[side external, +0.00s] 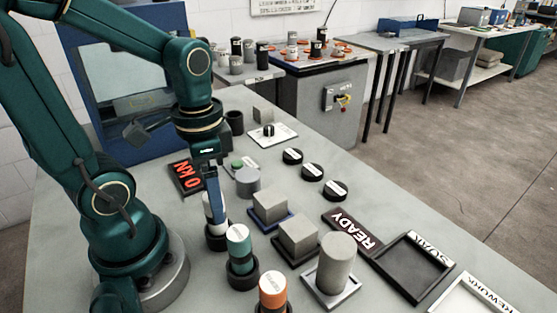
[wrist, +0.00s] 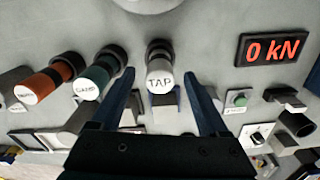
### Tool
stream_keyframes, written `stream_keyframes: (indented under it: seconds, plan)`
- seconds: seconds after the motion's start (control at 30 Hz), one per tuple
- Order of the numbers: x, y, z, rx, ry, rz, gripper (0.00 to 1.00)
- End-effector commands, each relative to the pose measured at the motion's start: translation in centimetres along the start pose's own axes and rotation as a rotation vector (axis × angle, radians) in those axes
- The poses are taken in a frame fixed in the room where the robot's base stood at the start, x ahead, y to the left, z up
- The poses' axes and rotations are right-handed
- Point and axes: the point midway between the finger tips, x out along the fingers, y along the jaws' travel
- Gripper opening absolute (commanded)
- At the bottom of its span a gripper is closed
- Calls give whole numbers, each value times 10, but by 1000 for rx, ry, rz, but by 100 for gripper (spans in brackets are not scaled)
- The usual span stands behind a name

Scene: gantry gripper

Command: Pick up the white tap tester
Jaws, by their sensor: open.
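The white tap tester (wrist: 159,72), with "TAP" on its end, stands in a black holder (wrist: 158,47) in the wrist view. In the side external view the white tester (side external: 207,206) is upright in its dark cup (side external: 216,240), partly hidden by a blue finger. My gripper (wrist: 160,80) is open, with one blue finger on each side of the tester. In the side external view my gripper (side external: 214,205) points down over it. I cannot tell whether either finger touches it.
The red "0 kN" display (side external: 186,178) lies behind the tap tester. Grey blocks (side external: 270,206) and a cylinder (side external: 335,262) stand to the right.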

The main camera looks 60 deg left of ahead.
Motion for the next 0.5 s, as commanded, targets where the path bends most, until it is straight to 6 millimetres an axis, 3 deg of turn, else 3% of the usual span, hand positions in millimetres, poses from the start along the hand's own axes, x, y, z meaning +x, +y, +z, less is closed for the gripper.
stream_keyframes:
  seconds: [0.2,0.5]
  plan:
    - [16,0,0,0,-1,1,78]
    - [18,0,0,0,1,-1,78]
